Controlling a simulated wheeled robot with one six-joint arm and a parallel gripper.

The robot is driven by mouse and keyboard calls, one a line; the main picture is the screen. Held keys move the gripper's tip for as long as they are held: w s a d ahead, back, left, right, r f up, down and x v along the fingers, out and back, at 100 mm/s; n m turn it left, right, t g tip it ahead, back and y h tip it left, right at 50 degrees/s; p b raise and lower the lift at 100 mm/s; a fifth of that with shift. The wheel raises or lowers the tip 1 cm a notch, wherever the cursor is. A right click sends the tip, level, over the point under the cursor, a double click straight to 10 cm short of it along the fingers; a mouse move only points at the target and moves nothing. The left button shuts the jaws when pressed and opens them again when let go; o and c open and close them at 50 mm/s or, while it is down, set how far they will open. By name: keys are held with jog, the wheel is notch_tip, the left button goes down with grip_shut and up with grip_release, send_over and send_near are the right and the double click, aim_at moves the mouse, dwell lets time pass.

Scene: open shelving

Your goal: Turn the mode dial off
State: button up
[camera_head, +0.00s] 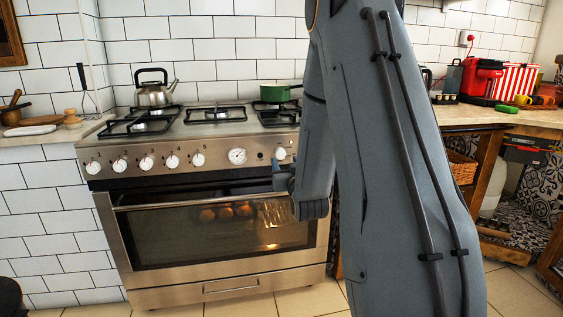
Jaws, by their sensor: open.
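The steel oven (215,283) stands against the tiled wall. Its front panel holds a row of white knobs, with a larger round dial (237,156) right of the middle. A white dial at the right end (280,154) is nearest my gripper and is probably the mode dial; its setting is too small to read. My gripper (279,172) is in front of the panel's right end, just below this dial. It is small in view, open and seemingly empty. I cannot tell whether it touches the dial. The oven door is shut, and a warm light shows behind its glass.
My arm covers the right middle of the view. The oven door handle (160,205) runs below the panel. A kettle (155,90) and a green pot (275,92) stand on the hob. A counter with a red appliance (482,77) is at right. Tiled floor lies in front.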

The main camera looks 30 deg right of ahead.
aim_at(281, 155)
jog(key=shift+b+x, duration=0.3)
jog(key=shift+x, duration=2.5)
jog(key=c, duration=1.1)
jog(key=shift+o, duration=0.2)
jog(key=shift+n, duration=0.3)
jog(key=n, duration=0.5)
jog(key=shift+n, duration=0.3)
jog(key=n, duration=1.1)
jog(key=shift+d+n, duration=0.1)
jog(key=shift+n, duration=0.3)
jog(key=n, duration=0.5)
jog(key=shift+n, duration=0.4)
